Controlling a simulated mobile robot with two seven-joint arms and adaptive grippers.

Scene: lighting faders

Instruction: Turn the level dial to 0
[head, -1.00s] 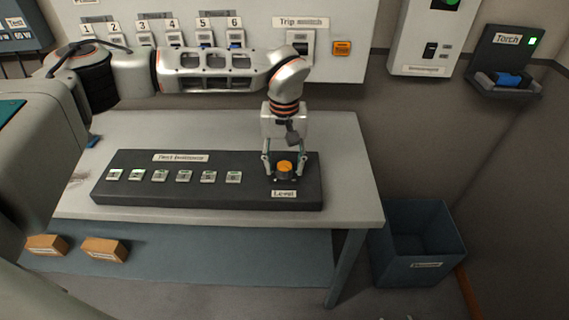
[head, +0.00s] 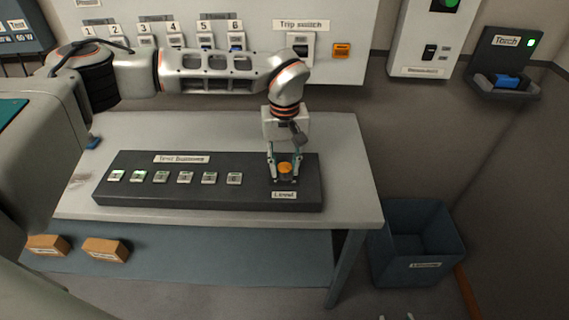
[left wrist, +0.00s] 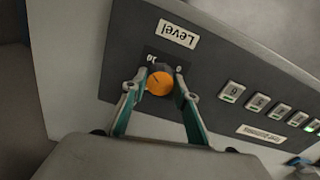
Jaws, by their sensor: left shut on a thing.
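The level dial (head: 285,168) is an orange-topped round knob on the right end of a dark panel (head: 250,196), just above the "Level" label (head: 284,195). It also shows in the left wrist view (left wrist: 159,83), with a dark pointer line on its top and scale marks beside it; I cannot tell the exact reading. My left gripper (head: 285,174) reaches down from above, its fingers on both sides of the dial, shut on it. In the left wrist view the gripper (left wrist: 156,82) has its two fingertips against the knob.
Several small square buttons (head: 185,177) line the panel left of the dial, the leftmost lit green. The panel sits on a grey table (head: 350,190). A blue bin (head: 420,240) stands right of the table. A wall board with switches (head: 330,60) is behind.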

